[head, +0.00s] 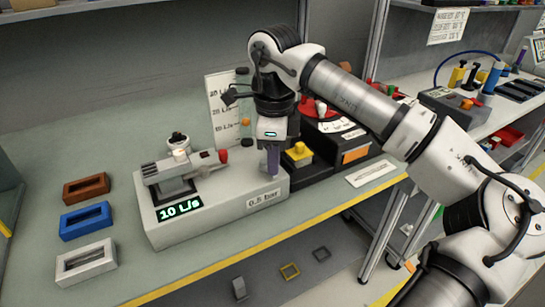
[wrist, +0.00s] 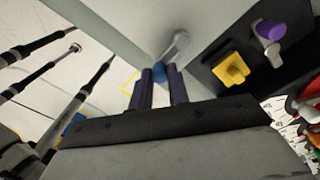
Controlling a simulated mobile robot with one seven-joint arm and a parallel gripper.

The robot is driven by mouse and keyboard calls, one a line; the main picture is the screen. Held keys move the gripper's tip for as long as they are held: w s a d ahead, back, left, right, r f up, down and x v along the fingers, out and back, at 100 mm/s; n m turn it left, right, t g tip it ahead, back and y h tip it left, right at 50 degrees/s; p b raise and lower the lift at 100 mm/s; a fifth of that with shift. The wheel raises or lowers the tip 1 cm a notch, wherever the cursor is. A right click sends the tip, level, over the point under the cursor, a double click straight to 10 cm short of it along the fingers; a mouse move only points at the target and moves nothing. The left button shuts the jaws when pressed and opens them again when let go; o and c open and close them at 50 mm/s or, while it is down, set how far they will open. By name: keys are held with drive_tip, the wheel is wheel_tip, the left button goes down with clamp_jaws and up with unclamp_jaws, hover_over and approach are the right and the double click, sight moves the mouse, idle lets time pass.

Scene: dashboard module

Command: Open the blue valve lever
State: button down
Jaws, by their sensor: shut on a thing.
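The blue valve lever shows in the wrist view as a blue knob (wrist: 159,73) on a light grey arm (wrist: 180,43). It sits at the edge of the pale grey flow module (head: 160,228). My gripper (wrist: 160,78) has its two dark fingers on either side of the blue knob and is shut on it. In the head view my gripper (head: 273,168) points down at the right end of the module, and its fingers hide most of the lever. The module's display (head: 180,209) reads 10 L/s, and a label (head: 264,200) reads 0.5 bar.
A black module with a yellow button (head: 299,151) stands close to the right of my gripper. A red-tipped valve (head: 222,156) lies on top of the flow module. The yellow-striped table edge runs in front.

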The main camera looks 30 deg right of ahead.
idle(0.4)
drive_tip(key=c, duration=1.3)
unclamp_jaws()
drive_tip(key=shift+c, duration=0.2)
drive_tip(key=shift+r, duration=0.1)
wheel_tip(320, 180, up, 14)
drive_tip(key=p, duration=0.9)
drive_tip(key=shift+p, duration=0.3)
drive_tip(key=shift+f, duration=0.2)
